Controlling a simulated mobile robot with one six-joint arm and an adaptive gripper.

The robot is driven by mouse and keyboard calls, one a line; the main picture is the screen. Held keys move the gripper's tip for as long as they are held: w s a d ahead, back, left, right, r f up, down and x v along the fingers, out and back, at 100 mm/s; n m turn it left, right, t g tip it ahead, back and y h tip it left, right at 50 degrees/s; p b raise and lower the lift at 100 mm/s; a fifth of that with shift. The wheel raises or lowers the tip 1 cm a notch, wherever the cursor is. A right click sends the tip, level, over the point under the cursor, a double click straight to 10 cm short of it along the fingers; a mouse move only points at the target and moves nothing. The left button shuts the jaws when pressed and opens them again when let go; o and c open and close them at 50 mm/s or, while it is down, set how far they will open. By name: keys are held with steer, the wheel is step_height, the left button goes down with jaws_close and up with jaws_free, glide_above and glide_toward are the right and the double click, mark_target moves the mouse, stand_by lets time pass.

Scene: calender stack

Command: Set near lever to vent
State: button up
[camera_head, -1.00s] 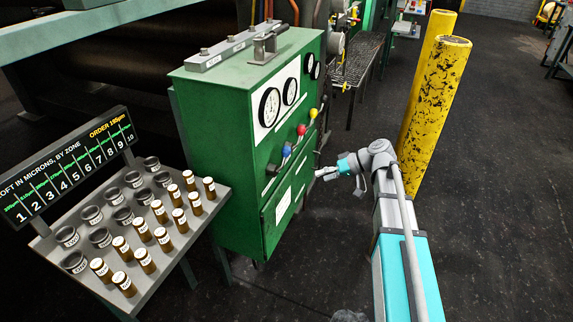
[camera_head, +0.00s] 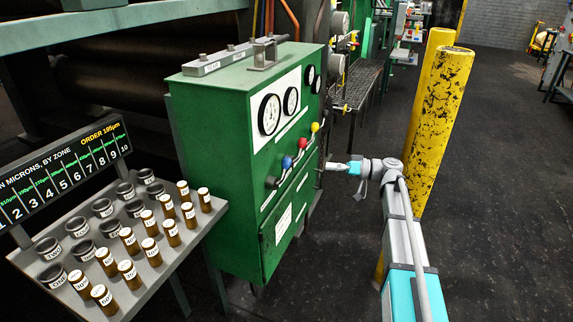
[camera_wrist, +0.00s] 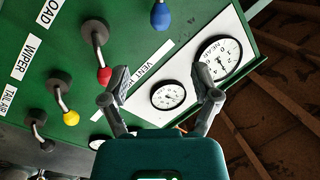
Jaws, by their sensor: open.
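Levers with coloured ball knobs stand on the green cabinet's sloping front: a blue knob (camera_head: 287,162), a red knob (camera_head: 302,143) and a yellow knob (camera_head: 315,127). The wrist view shows the blue knob (camera_wrist: 160,15) at the top, the red knob (camera_wrist: 104,75) and the yellow knob (camera_wrist: 71,118). I cannot tell which lever is called near. A label (camera_wrist: 147,72) beginning VENT is partly hidden by my finger. My gripper (camera_head: 330,167) is open and empty in front of the cabinet. In the wrist view its left finger appears beside the red knob; contact cannot be told.
Round gauges (camera_wrist: 168,95) sit on a white plate by the levers. Labels WIPER (camera_wrist: 27,58) and TAIL AIR line the panel. A yellow post (camera_head: 440,110) stands behind my arm. A rack of brown vials (camera_head: 145,232) stands left of the cabinet (camera_head: 225,160). Floor to the right is clear.

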mark_target(286, 163)
steer(key=shift+a, duration=0.15)
steer(key=a, duration=0.4)
steer(key=w+a, duration=0.1)
steer(key=a, duration=0.8)
steer(key=shift+w+a, duration=0.15)
steer(key=shift+a, duration=0.05)
jaws_close()
steer(key=shift+a, duration=0.25)
steer(key=shift+d, duration=0.25)
steer(key=shift+a, duration=0.15)
